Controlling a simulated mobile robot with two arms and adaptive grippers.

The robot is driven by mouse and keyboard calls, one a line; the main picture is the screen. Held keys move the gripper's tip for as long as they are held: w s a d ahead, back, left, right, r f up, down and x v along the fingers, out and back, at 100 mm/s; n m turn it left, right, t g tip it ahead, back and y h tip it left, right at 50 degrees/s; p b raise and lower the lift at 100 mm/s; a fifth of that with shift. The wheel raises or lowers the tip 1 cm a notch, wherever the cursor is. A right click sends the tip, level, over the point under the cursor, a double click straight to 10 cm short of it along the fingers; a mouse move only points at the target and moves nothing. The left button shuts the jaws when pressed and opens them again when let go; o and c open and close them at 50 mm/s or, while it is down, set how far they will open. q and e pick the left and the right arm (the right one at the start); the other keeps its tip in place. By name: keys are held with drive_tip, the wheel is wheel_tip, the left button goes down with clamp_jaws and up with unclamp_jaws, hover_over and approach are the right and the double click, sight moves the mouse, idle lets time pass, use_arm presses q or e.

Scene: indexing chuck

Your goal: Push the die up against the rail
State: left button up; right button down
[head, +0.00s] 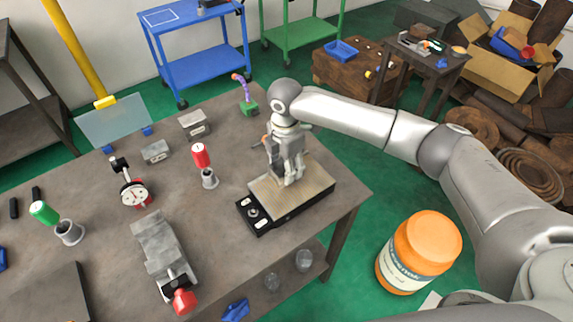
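My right gripper (287,181) reaches down over a flat tan plate on a black base (312,203), near the right edge of the grey workbench. Its fingers are close to the plate's top. They are too small to tell whether they are open or shut, or whether they touch anything. I cannot pick out the die or the rail with certainty. The gripper hides part of the plate. A round knob and light labels show on the base's front left end. My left gripper is not in view.
The bench (110,250) also holds a grey vise (160,245) with a red knob, a dial gauge (134,193), a red-handled tool (201,156), a green-handled tool (45,212) and small metal blocks (194,122). An orange jar (418,250) stands right of the bench.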

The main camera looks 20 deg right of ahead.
drive_tip(key=c, duration=0.6)
unclamp_jaws()
drive_tip(key=shift+w+a, duration=0.1)
drive_tip(key=shift+w, duration=0.05)
drive_tip(key=shift+r, duration=0.1)
